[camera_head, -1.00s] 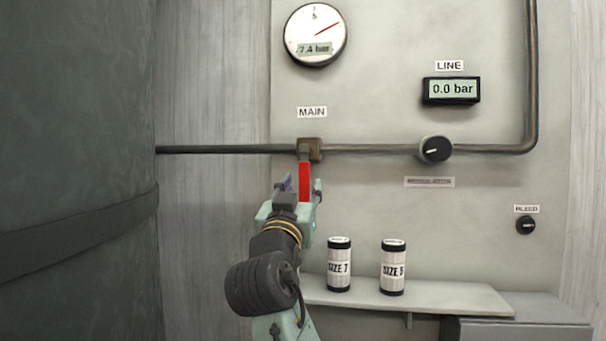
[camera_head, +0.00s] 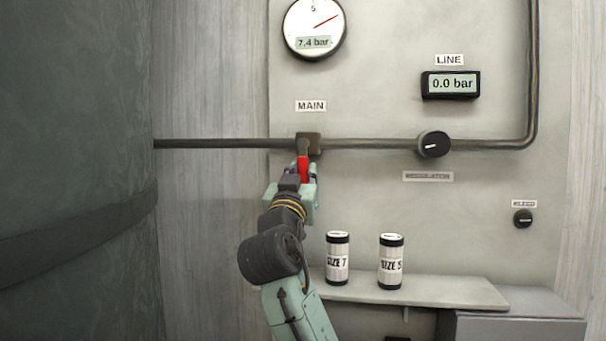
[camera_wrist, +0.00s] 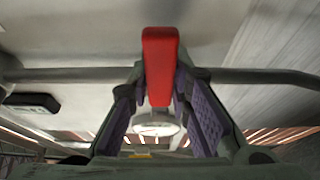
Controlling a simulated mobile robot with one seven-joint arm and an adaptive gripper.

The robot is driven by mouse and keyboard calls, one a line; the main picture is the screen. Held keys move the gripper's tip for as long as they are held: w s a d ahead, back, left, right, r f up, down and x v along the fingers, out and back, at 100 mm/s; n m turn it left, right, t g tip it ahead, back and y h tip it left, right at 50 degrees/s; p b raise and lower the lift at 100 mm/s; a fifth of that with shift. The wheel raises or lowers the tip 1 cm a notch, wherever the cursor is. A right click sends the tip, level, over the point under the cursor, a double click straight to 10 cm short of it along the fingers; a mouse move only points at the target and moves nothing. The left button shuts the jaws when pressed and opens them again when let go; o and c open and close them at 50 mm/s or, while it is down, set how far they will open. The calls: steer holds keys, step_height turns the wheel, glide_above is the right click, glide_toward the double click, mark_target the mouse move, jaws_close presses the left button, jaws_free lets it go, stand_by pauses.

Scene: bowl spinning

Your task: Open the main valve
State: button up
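The main valve (camera_head: 308,143) sits on the pipe under the MAIN label. Its red handle (camera_head: 303,168) hangs straight down, across the pipe. My gripper (camera_head: 297,182) is at the handle from below and covers its lower part in the head view. In the wrist view the red handle (camera_wrist: 160,65) lies between the two purple-padded fingers of my gripper (camera_wrist: 160,95). The fingers are apart, with a narrow gap showing beside the handle. Contact on either side is not clear.
The round gauge (camera_head: 314,29) reads 7.4 bar; the LINE display (camera_head: 451,85) reads 0.0 bar. A black knob (camera_head: 434,144) is on the pipe to the right. Two labelled canisters (camera_head: 337,258) (camera_head: 391,262) stand on a shelf (camera_head: 440,291) below. A dark tank (camera_head: 75,170) fills the left.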

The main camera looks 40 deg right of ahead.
jaws_close()
steer(key=shift+d, duration=0.1)
stand_by(0.5)
steer(key=s+d+r+n+y+p, duration=0.1)
steer(key=r+n+y+p, duration=0.1)
steer(key=n, duration=0.5)
steer(key=s+d+r+n+t+y+p, duration=0.1)
steer(key=n+y+p, duration=0.3)
steer(key=n, duration=0.4)
steer(key=s+d+r+n+y+p, duration=0.1)
steer(key=s+r+n+y+p, duration=0.1)
steer(key=n, duration=0.5)
steer(key=shift+s+d+r+t+y+p, duration=0.35)
steer(key=shift+r+y+p, duration=0.2)
steer(key=shift+p, duration=0.85)
steer(key=shift+r+n, duration=0.1)
steer(key=shift+n, duration=0.2)
steer(key=o, duration=0.6)
jaws_free()
steer(key=shift+w, duration=0.1)
steer(key=shift+c, duration=0.2)
